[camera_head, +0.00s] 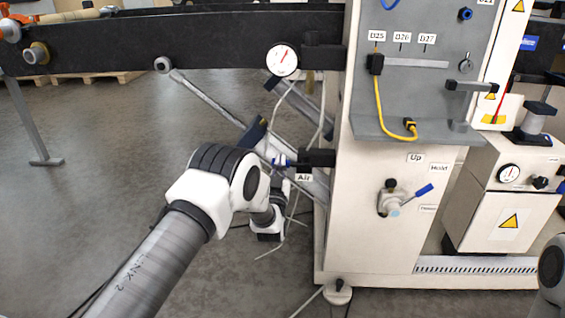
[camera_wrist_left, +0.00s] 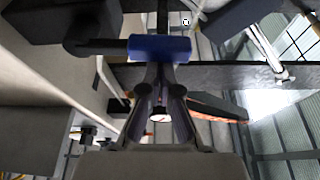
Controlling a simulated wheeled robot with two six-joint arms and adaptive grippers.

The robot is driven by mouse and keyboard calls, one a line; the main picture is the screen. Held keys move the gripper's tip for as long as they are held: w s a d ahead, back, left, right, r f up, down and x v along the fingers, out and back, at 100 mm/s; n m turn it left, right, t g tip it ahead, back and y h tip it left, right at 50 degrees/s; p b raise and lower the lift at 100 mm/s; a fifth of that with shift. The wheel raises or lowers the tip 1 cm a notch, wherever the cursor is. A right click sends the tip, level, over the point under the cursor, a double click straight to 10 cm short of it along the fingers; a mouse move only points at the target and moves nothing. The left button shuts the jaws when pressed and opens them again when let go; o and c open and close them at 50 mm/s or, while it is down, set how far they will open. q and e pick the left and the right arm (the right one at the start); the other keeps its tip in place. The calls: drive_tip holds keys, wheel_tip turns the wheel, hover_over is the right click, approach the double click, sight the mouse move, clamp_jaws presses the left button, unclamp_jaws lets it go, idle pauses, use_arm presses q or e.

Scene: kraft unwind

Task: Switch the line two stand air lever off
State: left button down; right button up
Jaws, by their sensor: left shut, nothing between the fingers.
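The air lever (camera_head: 281,162) has a blue handle on a dark valve body beside the "Air" label (camera_head: 303,178), at the left side of the stand. In the left wrist view the blue handle (camera_wrist_left: 165,48) lies crosswise just beyond my fingertips. My left gripper (camera_wrist_left: 162,72) is shut and empty, pointing up from below at the handle; whether it touches cannot be told. In the head view my left gripper (camera_head: 277,185) is mostly hidden by my own wrist, just below the lever. My right gripper is not in view.
A second blue-handled lever (camera_head: 425,190) sits on the stand front (camera_head: 375,240) near "Up" and "Hold". A round gauge (camera_head: 283,60) hangs on the dark beam (camera_head: 200,42). Slanted grey bars (camera_head: 205,97) and thin hoses run behind my gripper.

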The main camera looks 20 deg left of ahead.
use_arm(q)
drive_tip(key=shift+a+f, duration=0.15)
drive_tip(key=shift+f, duration=0.25)
drive_tip(key=shift+s+f, duration=0.1)
idle(0.3)
wheel_tip(320, 180, up, 5)
drive_tip(key=p, duration=0.2)
drive_tip(key=p+v, duration=0.2)
drive_tip(key=v, duration=0.8)
drive_tip(key=shift+d+f, duration=0.2)
drive_tip(key=shift+f, duration=0.15)
